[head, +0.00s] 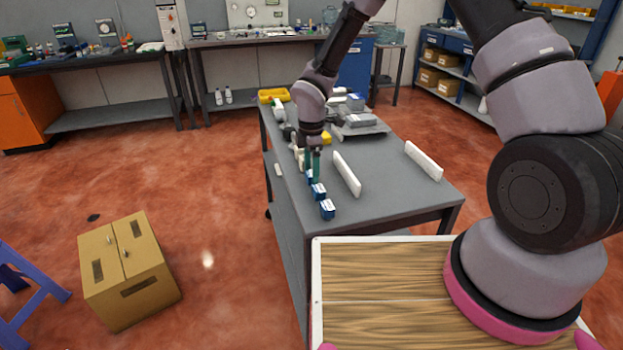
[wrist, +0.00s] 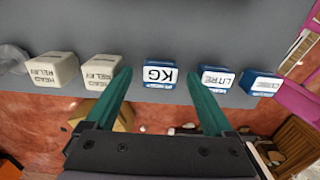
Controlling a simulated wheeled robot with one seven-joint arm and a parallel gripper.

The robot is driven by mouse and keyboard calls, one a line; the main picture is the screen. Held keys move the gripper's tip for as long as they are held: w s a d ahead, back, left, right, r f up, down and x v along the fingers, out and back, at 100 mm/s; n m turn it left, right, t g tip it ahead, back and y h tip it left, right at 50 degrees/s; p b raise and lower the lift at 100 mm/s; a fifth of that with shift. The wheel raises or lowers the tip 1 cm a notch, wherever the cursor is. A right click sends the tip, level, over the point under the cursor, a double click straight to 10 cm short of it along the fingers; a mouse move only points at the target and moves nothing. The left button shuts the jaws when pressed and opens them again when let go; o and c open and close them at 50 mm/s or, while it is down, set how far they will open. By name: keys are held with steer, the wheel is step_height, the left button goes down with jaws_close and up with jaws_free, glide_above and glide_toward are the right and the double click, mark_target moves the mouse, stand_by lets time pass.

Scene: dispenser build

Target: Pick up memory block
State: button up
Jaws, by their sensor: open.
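A row of small labelled blocks lies along the edge of the grey table (head: 395,195). In the wrist view a blue and white block marked KG (wrist: 160,74) lies between my gripper's two green fingertips (wrist: 157,78). The gripper is open, and nothing is held. A blue block marked LITRE (wrist: 215,79) is just right of the right finger. Another blue block (wrist: 261,83) farther right has a label too small to read. I read no label saying memory. In the head view my gripper (head: 314,165) points down over the row, partly hiding it.
Long white bars (head: 346,174) (head: 423,160) stand on the table. A grey device (head: 360,123) and a yellow tray (head: 273,95) are farther back. The table's right front is clear.

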step_height(320, 180, down, 2)
jaws_close()
stand_by(0.3)
steer(key=shift+r, duration=0.1)
